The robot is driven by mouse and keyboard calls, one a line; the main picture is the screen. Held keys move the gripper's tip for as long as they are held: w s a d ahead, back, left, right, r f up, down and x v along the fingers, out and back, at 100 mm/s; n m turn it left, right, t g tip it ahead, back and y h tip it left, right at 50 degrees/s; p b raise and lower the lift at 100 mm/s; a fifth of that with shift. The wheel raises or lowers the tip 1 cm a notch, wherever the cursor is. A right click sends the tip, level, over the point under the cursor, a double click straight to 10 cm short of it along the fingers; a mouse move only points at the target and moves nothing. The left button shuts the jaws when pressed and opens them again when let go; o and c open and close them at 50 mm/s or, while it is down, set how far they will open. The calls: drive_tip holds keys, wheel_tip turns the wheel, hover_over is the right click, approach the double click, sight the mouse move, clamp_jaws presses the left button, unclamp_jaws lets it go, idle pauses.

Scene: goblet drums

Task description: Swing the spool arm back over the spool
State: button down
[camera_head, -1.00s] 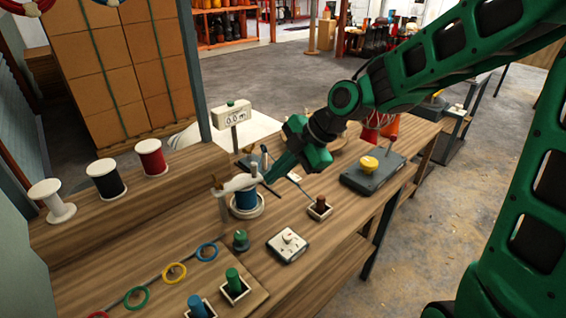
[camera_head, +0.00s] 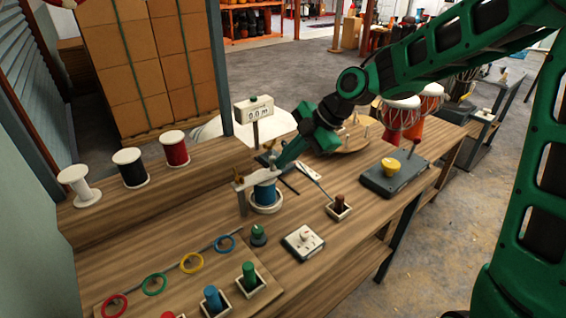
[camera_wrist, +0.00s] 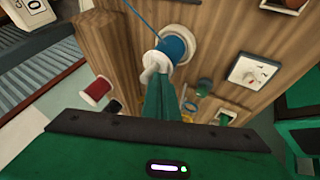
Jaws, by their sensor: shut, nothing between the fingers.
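The pale spool arm (camera_head: 258,177) reaches from its post (camera_head: 241,198) across the top of the blue spool (camera_head: 265,194), which stands on a white round base. The spool arm also shows in the wrist view (camera_wrist: 155,62), lying across part of the blue spool (camera_wrist: 173,47). My gripper (camera_head: 281,163) is shut, with nothing between its fingers. Its tips (camera_wrist: 160,74) are at the free end of the spool arm, touching it or very close; I cannot tell which. The fingers hide part of that end.
A meter sign (camera_head: 254,109) stands behind the spool. White, black and red spools (camera_head: 175,149) stand on the raised shelf at left. A switch box (camera_head: 303,241), a pedal box with a yellow knob (camera_head: 391,169) and coloured pegs are on the bench. Bare wood lies between them.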

drive_tip(key=shift+w+a+n+g, duration=0.15)
drive_tip(key=shift+w+n+g, duration=0.25)
drive_tip(key=shift+w+n, duration=0.25)
